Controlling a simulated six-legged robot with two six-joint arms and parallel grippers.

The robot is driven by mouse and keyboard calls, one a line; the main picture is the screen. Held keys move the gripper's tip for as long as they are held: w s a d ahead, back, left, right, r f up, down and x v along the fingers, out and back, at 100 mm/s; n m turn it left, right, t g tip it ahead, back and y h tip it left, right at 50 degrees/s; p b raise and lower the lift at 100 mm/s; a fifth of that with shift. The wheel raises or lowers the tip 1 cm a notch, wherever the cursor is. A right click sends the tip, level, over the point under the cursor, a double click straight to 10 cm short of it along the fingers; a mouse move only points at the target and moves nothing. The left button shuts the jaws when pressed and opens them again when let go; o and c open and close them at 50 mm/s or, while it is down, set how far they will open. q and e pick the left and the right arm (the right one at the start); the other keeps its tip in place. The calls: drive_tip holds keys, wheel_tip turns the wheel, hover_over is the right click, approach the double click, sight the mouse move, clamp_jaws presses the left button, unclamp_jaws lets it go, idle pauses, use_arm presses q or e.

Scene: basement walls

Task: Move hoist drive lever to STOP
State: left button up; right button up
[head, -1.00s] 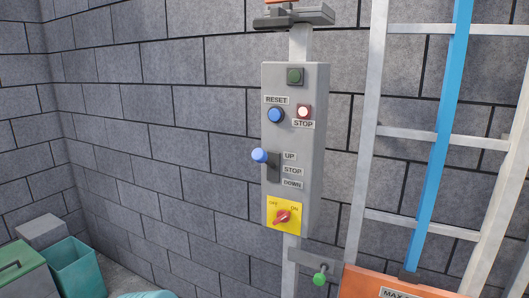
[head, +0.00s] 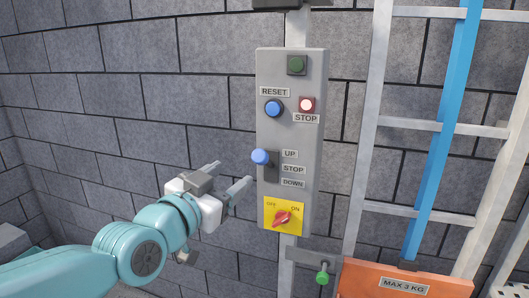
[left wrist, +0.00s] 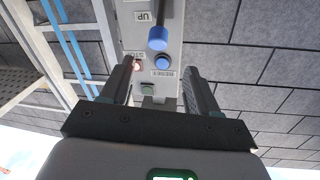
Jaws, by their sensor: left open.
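The hoist drive lever (head: 261,157) has a blue knob and sits on the grey control box (head: 313,150), level with the UP label (head: 290,154), above the STOP label (head: 293,168) and DOWN label. My left gripper (head: 230,174) is open and empty, just left of the lever and slightly lower in the head view, apart from it. In the left wrist view, which is upside down, the blue lever knob (left wrist: 157,42) shows beyond the open fingers (left wrist: 160,69), not between them. My right gripper is not in view.
The box also carries a blue RESET button (head: 273,109), a red-framed STOP button (head: 307,104), a dark green lamp (head: 296,65) and a red rotary switch (head: 282,218). A metal ladder-like frame (head: 366,150) and an orange MAX 3 KG carrier (head: 350,284) stand right.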

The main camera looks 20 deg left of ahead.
sight(264, 153)
use_arm(q)
drive_tip(key=w+d+p, duration=0.1)
drive_tip(key=w, duration=0.3)
drive_tip(key=w+d+p, duration=0.1)
drive_tip(key=w, duration=0.3)
drive_tip(key=w+d+p, duration=0.1)
drive_tip(key=w+p, duration=0.1)
drive_tip(key=w, duration=0.2)
drive_tip(key=shift+w, duration=0.85)
drive_tip(key=shift+f, duration=0.1)
